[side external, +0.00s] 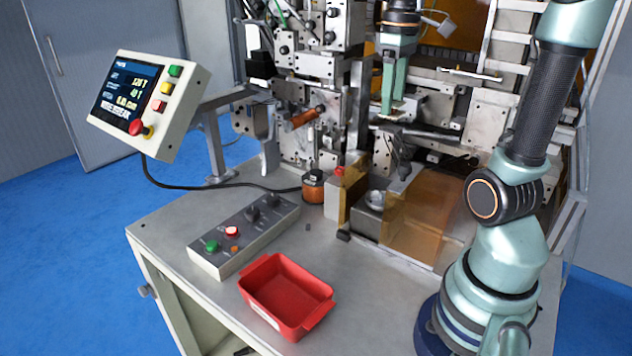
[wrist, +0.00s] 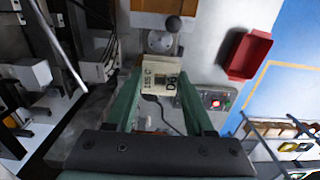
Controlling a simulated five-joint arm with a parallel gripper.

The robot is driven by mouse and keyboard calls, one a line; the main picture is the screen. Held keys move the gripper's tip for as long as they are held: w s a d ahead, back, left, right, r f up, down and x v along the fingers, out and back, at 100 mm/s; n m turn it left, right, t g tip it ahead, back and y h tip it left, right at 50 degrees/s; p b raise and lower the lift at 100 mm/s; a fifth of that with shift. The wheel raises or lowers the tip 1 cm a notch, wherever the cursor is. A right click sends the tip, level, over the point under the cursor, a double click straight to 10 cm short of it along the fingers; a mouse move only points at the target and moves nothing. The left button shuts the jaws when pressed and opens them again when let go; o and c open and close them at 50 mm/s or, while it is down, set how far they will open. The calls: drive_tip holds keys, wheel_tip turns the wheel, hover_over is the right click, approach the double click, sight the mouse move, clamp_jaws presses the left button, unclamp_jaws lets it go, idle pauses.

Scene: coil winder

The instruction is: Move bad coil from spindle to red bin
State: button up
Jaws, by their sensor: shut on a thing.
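My gripper (side external: 389,112), with green fingers, points down in front of the machine, above the table in the side external view. In the wrist view my gripper (wrist: 160,82) is shut on a cream block (wrist: 157,72) with black printed marks. I cannot tell whether this block is the bad coil. In the side view the thing in my grip is too small to make out. A copper-wound spindle (side external: 304,117) sits on the machine, left of my gripper. The red bin (side external: 285,297) stands on the front of the table; it also shows in the wrist view (wrist: 248,54).
A button box (side external: 243,236) lies behind and left of the bin.

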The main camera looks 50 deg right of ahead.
drive_tip(key=shift+r, duration=0.1)
drive_tip(key=n, duration=1.7)
hover_over(286, 305)
wheel_tip(286, 305, down, 9)
wheel_tip(286, 305, down, 20)
drive_tip(key=shift+r, duration=0.2)
drive_tip(key=shift+f, duration=0.15)
drive_tip(key=o, duration=1.3)
